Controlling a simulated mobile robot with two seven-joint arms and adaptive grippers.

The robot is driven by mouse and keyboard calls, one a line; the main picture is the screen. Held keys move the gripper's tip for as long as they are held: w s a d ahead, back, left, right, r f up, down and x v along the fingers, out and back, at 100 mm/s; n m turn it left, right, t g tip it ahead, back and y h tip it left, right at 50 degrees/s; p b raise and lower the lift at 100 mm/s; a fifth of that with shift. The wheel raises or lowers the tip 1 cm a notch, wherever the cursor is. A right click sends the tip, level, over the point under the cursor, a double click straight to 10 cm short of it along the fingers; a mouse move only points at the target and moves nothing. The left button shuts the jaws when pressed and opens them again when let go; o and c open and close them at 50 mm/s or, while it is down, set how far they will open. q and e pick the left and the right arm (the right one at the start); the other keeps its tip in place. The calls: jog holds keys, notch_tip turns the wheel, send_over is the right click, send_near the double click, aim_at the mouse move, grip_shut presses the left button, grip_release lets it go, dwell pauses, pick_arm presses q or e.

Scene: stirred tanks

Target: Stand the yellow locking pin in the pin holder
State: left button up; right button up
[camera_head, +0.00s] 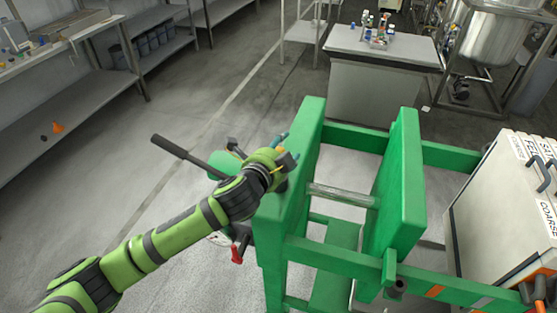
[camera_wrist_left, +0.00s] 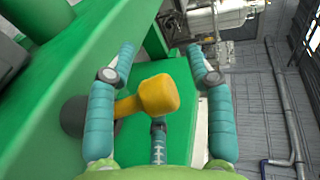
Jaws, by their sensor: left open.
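The yellow locking pin (camera_wrist_left: 155,95) shows in the left wrist view as a blocky yellow head on a narrower yellow neck. The neck runs into a dark round fitting (camera_wrist_left: 75,115) on the green frame. My left gripper (camera_wrist_left: 160,68) is open, with teal fingers on both sides of the pin's head and one below; I see no clear grip on it. In the head view my left gripper (camera_head: 286,149) is at the left panel of the green frame (camera_head: 310,125) and hides most of the pin. I cannot clearly identify the pin holder; a dark cup-like part (camera_head: 397,288) sits low on the frame's front.
A dark-handled lever (camera_head: 178,148) sticks out left of the frame, beside my arm. A red-handled part (camera_head: 238,250) hangs below my wrist. A white labelled cabinet (camera_head: 490,205) stands at the right. A table (camera_head: 385,50) with small items is behind.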

pick_arm(q)
jog(key=c, duration=1)
grip_shut()
pick_arm(e)
jog(key=shift+d, duration=0.1)
pick_arm(q)
jog(key=shift+w, duration=0.1)
pick_arm(e)
jog(key=shift+d, duration=0.1)
